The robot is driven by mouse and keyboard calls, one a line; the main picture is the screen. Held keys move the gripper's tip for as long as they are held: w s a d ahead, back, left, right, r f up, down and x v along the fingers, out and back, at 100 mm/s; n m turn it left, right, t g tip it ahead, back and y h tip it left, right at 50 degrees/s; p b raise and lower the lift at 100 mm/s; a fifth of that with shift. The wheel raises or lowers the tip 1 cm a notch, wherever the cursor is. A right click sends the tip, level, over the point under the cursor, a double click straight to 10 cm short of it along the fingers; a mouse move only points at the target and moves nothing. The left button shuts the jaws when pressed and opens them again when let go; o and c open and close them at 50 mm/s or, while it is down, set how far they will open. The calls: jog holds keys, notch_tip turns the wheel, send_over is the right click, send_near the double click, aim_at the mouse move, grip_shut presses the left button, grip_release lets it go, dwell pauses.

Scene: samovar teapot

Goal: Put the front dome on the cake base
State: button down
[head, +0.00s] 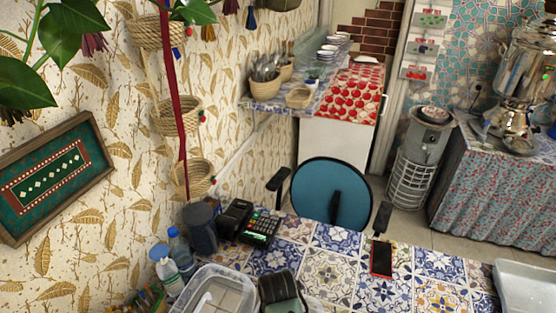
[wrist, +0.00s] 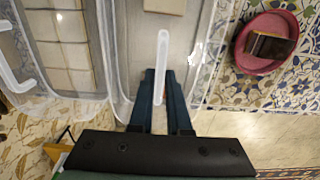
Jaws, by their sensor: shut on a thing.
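In the wrist view, my gripper (wrist: 160,76) is shut on the white bar handle of a clear plastic dome (wrist: 125,45). Its two dark fingers lie on either side of the handle. A second clear dome or box (wrist: 85,80), with tiles showing through it, is just to the left. A pale block (wrist: 165,5) shows at the top edge, beyond the handle. In the head view, a clear plastic container (head: 195,300) is at the bottom edge, cut off by the frame. I cannot make out the cake base or whether the held dome touches anything.
A pink bowl (wrist: 248,62) with a brown item in it lies to the right in the wrist view. On the tiled table (head: 335,265) are a card terminal (head: 259,228), bottles (head: 180,250), a red-edged phone (head: 381,258) and a pale tray (head: 525,285). The table's middle is largely clear.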

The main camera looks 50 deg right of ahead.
jog(key=c, duration=0.8)
grip_release()
notch_tip(320, 180, up, 13)
jog(key=shift+p, duration=0.3)
